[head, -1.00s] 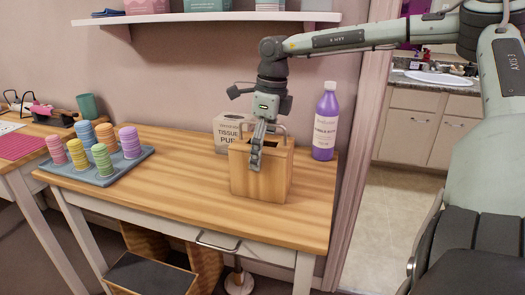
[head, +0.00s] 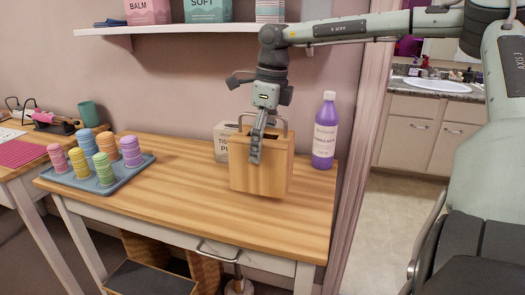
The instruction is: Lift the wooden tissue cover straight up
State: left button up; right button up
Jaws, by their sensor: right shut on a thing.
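The wooden tissue cover (head: 262,176) is an upright light-wood box with a dark opening in its top and a grey metal handle. It is a little above the wooden table, with a shadow under its lower edge. My right gripper (head: 256,150) comes down from above and is shut on the cover at its upper front edge. One finger shows against the front face; the other is hidden. A tissue box (head: 222,146) with printed lettering stands behind the cover and is partly hidden by it. My left gripper is not in view.
A purple bottle (head: 325,132) stands close to the right of the cover. A blue-grey tray (head: 100,184) with several coloured rolls is at the table's left. The wooden tabletop (head: 185,190) between is clear. A white shelf (head: 200,24) hangs above.

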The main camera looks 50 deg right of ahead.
jog(key=shift+r, duration=4.65)
